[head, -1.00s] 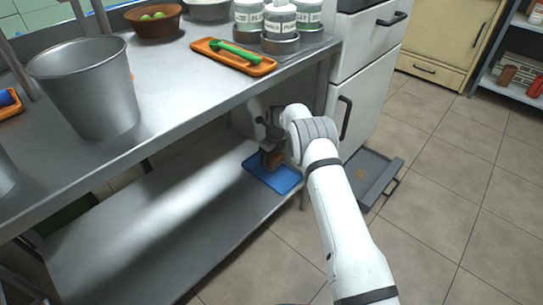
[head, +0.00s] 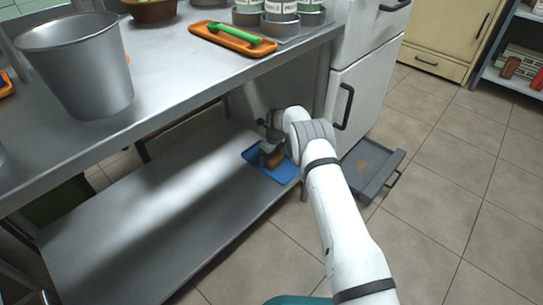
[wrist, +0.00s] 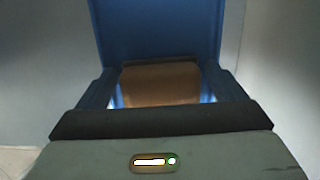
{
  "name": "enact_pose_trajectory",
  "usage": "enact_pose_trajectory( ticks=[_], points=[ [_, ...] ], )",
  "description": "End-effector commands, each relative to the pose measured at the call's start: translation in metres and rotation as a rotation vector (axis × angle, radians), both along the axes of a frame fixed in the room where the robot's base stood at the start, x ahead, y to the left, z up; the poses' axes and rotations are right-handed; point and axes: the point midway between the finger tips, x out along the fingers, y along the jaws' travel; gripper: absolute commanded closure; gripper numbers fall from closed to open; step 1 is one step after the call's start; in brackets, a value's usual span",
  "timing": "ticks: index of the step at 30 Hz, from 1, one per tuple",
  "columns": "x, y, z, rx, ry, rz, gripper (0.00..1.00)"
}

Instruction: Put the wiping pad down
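The wiping pad is a brown block (head: 275,159) at my gripper (head: 270,150), low under the steel table. My gripper points down over a blue tray (head: 285,173) on the table's lower shelf. In the wrist view the pad (wrist: 160,83) fills the space between the two dark fingertips of my gripper (wrist: 162,68), which look shut on its sides. The blue tray (wrist: 155,25) lies behind it. The pad is at or just above the tray; I cannot tell whether its underside touches.
The steel tabletop (head: 180,65) overhangs the lower shelf (head: 130,205). A metal bucket (head: 80,65) and an orange tray (head: 228,40) stand on top. A white cabinet (head: 365,85) is close right of my arm, with a grey dustpan-like tray (head: 375,172) on the floor. Left shelf is clear.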

Motion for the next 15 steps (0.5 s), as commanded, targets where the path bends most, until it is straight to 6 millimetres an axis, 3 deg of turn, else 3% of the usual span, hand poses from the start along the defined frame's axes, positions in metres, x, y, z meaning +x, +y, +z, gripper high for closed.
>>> enact_pose_trajectory(
  ticks=[8,15],
  points=[
    [0.000,-0.001,0.006,0.000,0.000,-0.001,0.02],
    [-0.004,-0.007,0.044,-0.001,0.001,-0.002,0.02]
  ],
)
